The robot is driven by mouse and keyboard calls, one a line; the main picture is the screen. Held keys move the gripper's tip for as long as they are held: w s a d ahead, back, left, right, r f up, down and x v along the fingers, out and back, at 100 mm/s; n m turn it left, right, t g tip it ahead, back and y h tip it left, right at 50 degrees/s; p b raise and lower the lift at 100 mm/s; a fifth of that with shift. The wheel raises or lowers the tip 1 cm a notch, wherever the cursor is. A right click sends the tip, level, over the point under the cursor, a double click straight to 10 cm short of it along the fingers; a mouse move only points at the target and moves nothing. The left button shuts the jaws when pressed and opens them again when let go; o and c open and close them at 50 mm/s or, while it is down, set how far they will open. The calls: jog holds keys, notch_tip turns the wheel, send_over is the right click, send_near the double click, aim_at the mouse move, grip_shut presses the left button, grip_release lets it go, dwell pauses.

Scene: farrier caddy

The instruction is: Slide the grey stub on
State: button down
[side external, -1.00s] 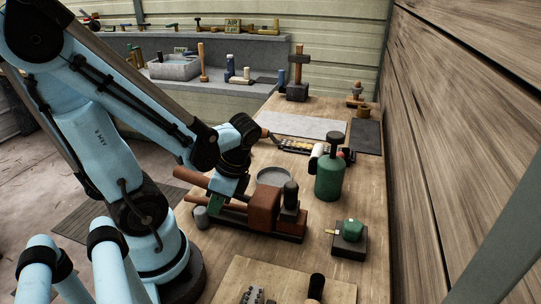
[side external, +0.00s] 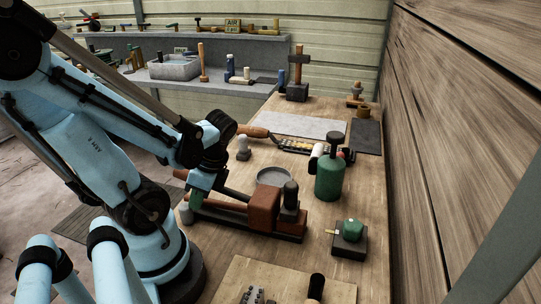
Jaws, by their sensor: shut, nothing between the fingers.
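The grey stub (side external: 186,213) is a small rounded piece at the left end of the reddish-brown clamp-like block (side external: 263,209), low beside the end of its lower brown bar (side external: 225,205). I cannot tell whether it sits on a bar or only beside it. My gripper (side external: 195,201) is shut and empty, pointing down just above and right of the stub, close to or touching it. The arm's end hides part of the bars.
A green canister (side external: 330,178) and a green-topped block (side external: 349,238) stand to the right. A round grey dish (side external: 273,177) and a pale grey peg (side external: 243,148) are behind. A wooden board (side external: 285,282) lies in front.

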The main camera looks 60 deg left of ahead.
jog(key=v, duration=1.2)
notch_tip(320, 180, up, 5)
jog(key=n+t+h, duration=0.2)
jog(key=n+t, duration=0.4)
jog(key=t, duration=0.4)
send_over(297, 183)
jog(key=shift+s+a+f, duration=0.2)
jog(key=shift+a, duration=0.05)
jog(key=shift+n+t, duration=0.4)
jog(key=f, duration=0.6)
jog(key=shift+w+d+f, duration=0.2)
jog(key=shift+w+f, duration=0.1)
notch_tip(297, 183, up, 8)
jog(key=s, duration=0.2)
jog(key=shift+s+r, duration=0.2)
jog(key=shift+s, duration=0.15)
dwell(2.3)
